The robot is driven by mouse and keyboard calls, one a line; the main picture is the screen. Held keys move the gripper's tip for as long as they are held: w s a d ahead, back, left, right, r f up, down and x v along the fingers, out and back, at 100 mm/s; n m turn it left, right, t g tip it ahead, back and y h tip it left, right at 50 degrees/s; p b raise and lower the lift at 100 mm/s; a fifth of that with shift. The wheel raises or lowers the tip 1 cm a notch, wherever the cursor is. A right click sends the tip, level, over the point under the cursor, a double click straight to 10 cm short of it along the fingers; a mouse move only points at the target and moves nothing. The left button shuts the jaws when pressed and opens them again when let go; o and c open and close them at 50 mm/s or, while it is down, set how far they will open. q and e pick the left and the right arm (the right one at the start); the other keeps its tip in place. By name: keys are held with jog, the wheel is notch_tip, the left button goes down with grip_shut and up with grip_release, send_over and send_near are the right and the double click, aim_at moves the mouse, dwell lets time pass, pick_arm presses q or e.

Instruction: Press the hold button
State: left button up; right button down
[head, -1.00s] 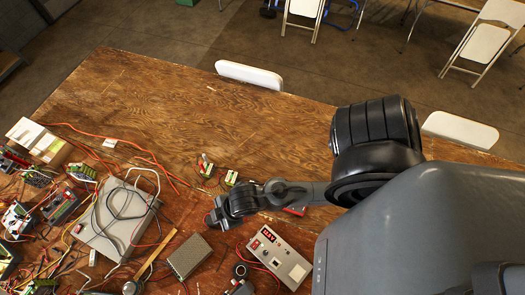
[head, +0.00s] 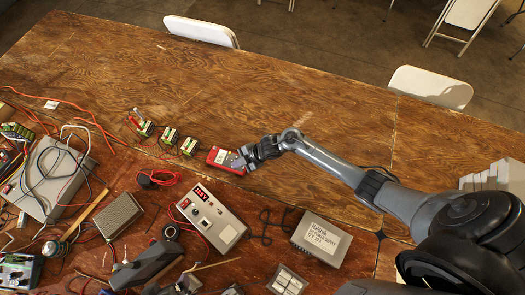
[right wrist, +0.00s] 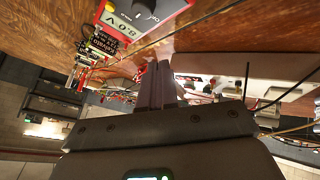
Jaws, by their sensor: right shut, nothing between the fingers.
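A red meter (head: 226,160) lies on the wooden table near the middle of the head view. My left gripper is not in view.
Small green battery-like modules (head: 169,135) stand left of the meter. A grey box with a red display (head: 212,218), a dark metal box (head: 120,216) and a white-labelled box (head: 321,241) lie nearer. Wires clutter the left. The table's far side is clear.

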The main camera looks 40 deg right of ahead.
jog(key=w+d, duration=0.1)
jog(key=w, duration=0.2)
jog(key=shift+d+r+t+b, duration=0.3)
jog(key=shift+d+r+b, duration=0.1)
notch_tip(320, 180, up, 3)
jog(key=b, duration=0.1)
send_over(230, 153)
jog(key=s, duration=0.1)
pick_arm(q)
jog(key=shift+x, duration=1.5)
pick_arm(e)
jog(key=shift+w+d+r+n+t, duration=0.2)
jog(key=shift+d+r+n+t, duration=0.1)
jog(key=shift+r+t, duration=0.2)
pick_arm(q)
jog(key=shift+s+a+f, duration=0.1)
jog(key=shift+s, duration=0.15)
pick_arm(e)
jog(key=shift+f, duration=0.1)
pick_arm(q)
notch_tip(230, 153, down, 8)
jog(key=b, duration=0.8)
pick_arm(e)
notch_tip(230, 153, down, 8)
jog(key=shift+s+f, duration=0.1)
jog(key=shift+f, duration=0.3)
